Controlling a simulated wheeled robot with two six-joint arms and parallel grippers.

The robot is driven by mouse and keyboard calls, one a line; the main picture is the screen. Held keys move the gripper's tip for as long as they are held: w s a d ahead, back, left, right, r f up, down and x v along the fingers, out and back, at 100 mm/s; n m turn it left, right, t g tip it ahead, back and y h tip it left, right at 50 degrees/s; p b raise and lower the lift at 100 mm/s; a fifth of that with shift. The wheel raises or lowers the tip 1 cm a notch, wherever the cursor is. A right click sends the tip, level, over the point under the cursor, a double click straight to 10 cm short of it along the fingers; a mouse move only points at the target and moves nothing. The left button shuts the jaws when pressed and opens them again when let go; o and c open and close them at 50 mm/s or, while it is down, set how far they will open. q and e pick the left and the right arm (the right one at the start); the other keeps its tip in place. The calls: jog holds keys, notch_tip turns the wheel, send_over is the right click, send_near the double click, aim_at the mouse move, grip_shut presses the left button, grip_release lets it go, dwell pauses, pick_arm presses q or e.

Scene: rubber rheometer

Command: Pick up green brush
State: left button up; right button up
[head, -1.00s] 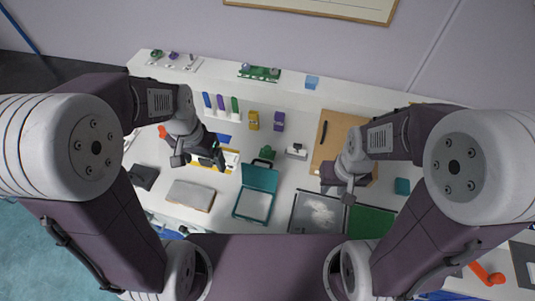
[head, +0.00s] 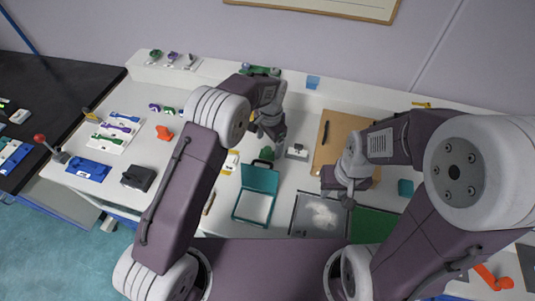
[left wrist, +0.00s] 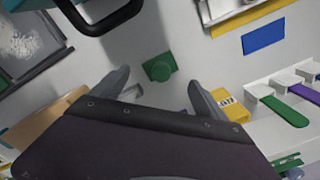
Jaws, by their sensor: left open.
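In the left wrist view, a long green handle (left wrist: 284,108), which looks like the green brush, lies in a white holder at the right; a purple one (left wrist: 312,92) is beside it. In the head view my left arm hides that spot. My left gripper (left wrist: 158,86) is open and empty, apart from the green handle. A small green block with a round knob (left wrist: 159,68) shows between and beyond its fingertips; it shows in the head view (head: 266,154). My left gripper also shows there (head: 270,138). My right gripper (head: 347,198) hangs by the brown board; its jaws are unclear.
A teal open case (head: 257,178) stands in front of my left gripper. A yellow box (left wrist: 229,105) is near its right finger. A white rack (head: 99,137) with blue, purple and green tools, an orange item (head: 164,133) and a dark box (head: 138,178) are at the left.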

aim_at(268, 148)
pick_arm(q)
jog(key=f, duration=0.3)
jog(key=f+p, duration=0.1)
jog(key=f, duration=0.1)
jog(key=shift+s+a, duration=0.1)
jog(key=shift+a, duration=0.15)
jog(key=shift+f, duration=0.2)
jog(key=c, duration=1.4)
jog(key=shift+o, duration=0.2)
jog(key=shift+r, duration=0.55)
notch_tip(268, 148, up, 3)
jog(key=shift+f+b, duration=0.15)
jog(key=shift+b, duration=0.25)
jog(key=s+d+r+b, duration=0.1)
jog(key=s+d+r, duration=0.5)
jog(key=d, duration=0.4)
jog(key=shift+r, duration=0.7)
